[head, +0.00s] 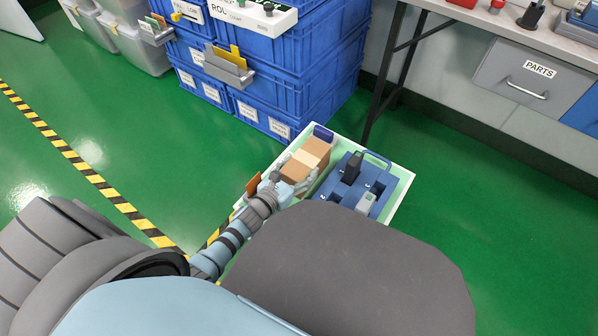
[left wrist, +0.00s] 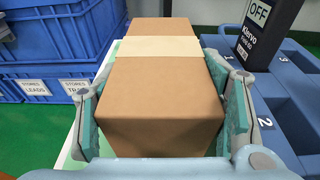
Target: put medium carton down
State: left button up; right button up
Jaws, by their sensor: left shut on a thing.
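The medium carton (head: 307,159) is a brown box with a pale tape band across it. It is on or just above the left part of a white-green board (head: 402,187); I cannot tell whether it touches. My left gripper (head: 293,184) is shut on the carton. In the left wrist view the carton (left wrist: 160,95) fills the middle, between the two fingers of the gripper (left wrist: 162,120). The carton's underside is hidden. My right gripper is not in view.
A blue holder (head: 379,180) with numbered slots stands right of the carton and carries a dark tester (head: 352,167) and a grey one (head: 365,203). Blue crates (head: 290,95) are stacked behind. A bench with a PARTS drawer (head: 535,80) stands at the back right.

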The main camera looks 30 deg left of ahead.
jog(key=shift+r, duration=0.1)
pick_arm(q)
jog(key=o, duration=1.9)
jog(key=shift+f, duration=0.1)
jog(key=p+v, duration=0.3)
jog(key=v, duration=0.9)
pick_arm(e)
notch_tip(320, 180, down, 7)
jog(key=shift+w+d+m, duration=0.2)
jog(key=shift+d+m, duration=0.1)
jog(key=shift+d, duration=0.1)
